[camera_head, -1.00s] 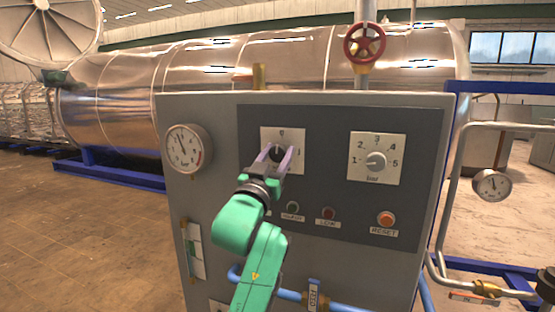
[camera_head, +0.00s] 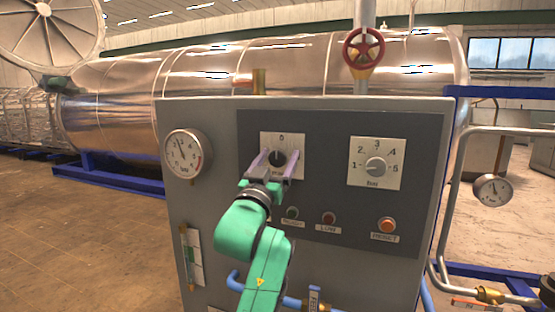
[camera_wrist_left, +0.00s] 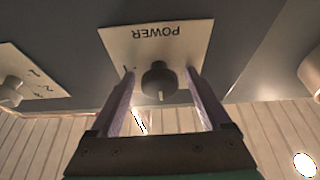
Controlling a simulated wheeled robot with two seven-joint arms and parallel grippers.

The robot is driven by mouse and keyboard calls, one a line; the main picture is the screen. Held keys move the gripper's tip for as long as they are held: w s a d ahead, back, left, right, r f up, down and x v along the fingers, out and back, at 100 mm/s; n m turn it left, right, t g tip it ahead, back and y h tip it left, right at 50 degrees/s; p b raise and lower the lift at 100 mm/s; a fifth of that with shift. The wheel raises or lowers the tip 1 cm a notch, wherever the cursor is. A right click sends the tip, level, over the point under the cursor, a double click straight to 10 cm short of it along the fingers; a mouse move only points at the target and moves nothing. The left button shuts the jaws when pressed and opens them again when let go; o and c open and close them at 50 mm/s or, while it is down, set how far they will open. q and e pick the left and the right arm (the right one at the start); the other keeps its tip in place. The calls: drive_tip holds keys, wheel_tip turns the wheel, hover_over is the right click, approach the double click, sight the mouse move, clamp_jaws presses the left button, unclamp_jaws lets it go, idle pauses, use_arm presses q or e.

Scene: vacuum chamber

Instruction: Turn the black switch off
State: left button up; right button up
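The black switch (camera_head: 278,157) is a round knob on a white plate marked 0 at the top, on the dark panel. In the left wrist view the black switch (camera_wrist_left: 158,81) shows under an upside-down POWER label, its white mark pointing away from that label. My left gripper (camera_head: 278,154) is at the plate, one finger on each side of the knob. In the left wrist view the left gripper (camera_wrist_left: 160,73) is open, with gaps between both fingers and the knob. My right gripper is not in view.
A white bar dial (camera_head: 375,166) is right of the switch. Below are a green lamp (camera_head: 292,212), a red lamp (camera_head: 329,218) and an orange reset button (camera_head: 387,224). A pressure gauge (camera_head: 187,153) is on the left. A red valve wheel (camera_head: 364,49) stands above the cabinet.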

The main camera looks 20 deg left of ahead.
use_arm(q)
drive_tip(key=shift+s+f, duration=0.2)
drive_tip(key=b+v, duration=0.5)
drive_tip(key=v, duration=0.9)
drive_tip(key=shift+r, duration=0.15)
